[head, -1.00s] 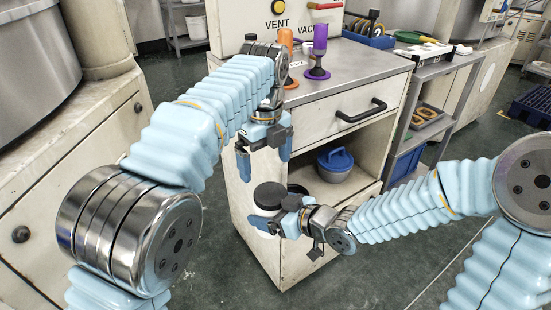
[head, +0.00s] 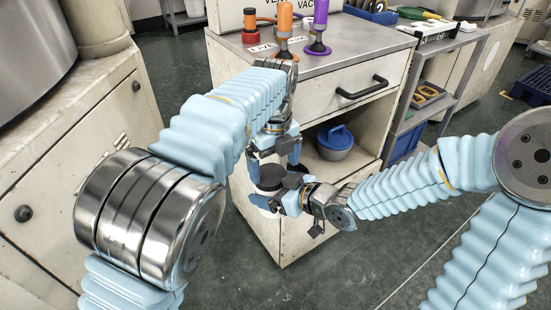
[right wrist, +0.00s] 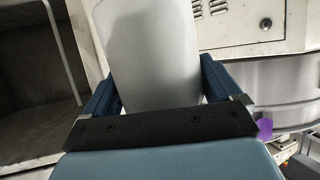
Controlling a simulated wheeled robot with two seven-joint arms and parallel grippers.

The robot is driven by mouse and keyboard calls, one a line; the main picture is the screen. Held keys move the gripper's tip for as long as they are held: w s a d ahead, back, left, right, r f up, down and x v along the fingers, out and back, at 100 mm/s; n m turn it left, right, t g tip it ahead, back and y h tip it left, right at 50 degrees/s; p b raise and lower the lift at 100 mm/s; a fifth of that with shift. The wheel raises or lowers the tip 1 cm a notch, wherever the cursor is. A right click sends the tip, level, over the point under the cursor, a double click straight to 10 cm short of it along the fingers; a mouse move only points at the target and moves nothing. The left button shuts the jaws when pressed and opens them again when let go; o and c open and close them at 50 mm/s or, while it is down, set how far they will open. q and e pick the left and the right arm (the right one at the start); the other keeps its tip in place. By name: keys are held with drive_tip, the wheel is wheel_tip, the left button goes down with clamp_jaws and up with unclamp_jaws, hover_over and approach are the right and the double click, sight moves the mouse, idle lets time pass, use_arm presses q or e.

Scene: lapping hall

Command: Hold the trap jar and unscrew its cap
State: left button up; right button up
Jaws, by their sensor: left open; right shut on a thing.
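The trap jar is a pale grey-white cylinder with a wide dark cap (head: 271,178). In the right wrist view the jar body (right wrist: 155,50) stands between both blue fingers. My right gripper (head: 277,203) is shut on the jar, coming from the right, and holds it in front of the cabinet. In the head view most of the jar body is hidden by the fingers. My left gripper (head: 274,162) points down at the cap from above, its fingers open on either side of it. I cannot tell whether they touch the cap.
The white cabinet (head: 345,62) stands just behind, with a black-handled drawer and an open shelf holding a blue-lidded pot (head: 335,141). Orange (head: 285,30) and purple (head: 316,32) handled fittings stand on its top. A grey cart (head: 440,105) is at the right. Floor in front is clear.

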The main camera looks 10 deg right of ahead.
use_arm(q)
drive_tip(key=shift+s+d+f, duration=0.1)
drive_tip(key=shift+d+f, duration=0.15)
drive_tip(key=shift+f, duration=0.1)
drive_tip(key=c, duration=1.1)
drive_tip(key=shift+c, duration=0.6)
drive_tip(key=c, duration=0.3)
drive_tip(key=shift+c, duration=0.4)
